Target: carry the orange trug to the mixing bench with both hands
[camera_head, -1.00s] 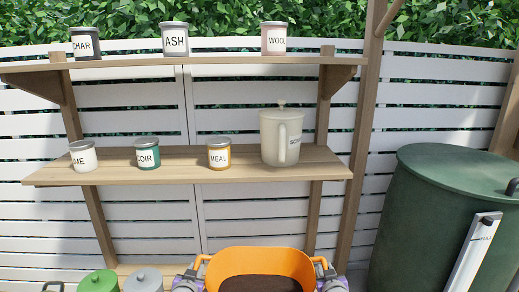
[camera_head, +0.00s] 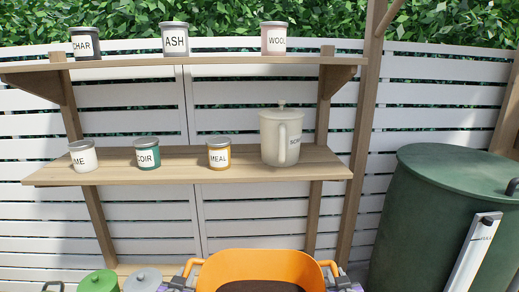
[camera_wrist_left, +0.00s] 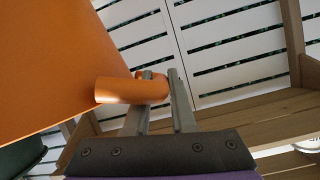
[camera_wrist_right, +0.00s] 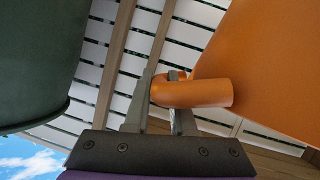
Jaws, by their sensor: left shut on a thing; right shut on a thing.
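The orange trug (camera_head: 262,262) is at the bottom centre of the head view, cut off by the lower edge. Dark material (camera_head: 260,286) shows inside it. My left gripper (camera_head: 184,281) is at its left handle; in the left wrist view the fingers (camera_wrist_left: 160,78) are shut on the orange handle (camera_wrist_left: 118,91). My right gripper (camera_head: 338,279) is at the right handle; in the right wrist view the fingers (camera_wrist_right: 165,78) are shut on that handle (camera_wrist_right: 205,93). The trug's underside and the mixing bench are not identifiable in view.
A wooden shelf (camera_head: 180,162) ahead holds labelled jars and a cream jug (camera_head: 278,138); the upper shelf (camera_head: 180,62) holds more jars. A large green barrel (camera_head: 420,215) stands at the right. A green-lidded pot (camera_head: 98,283) and a grey-lidded pot (camera_head: 143,281) are low left.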

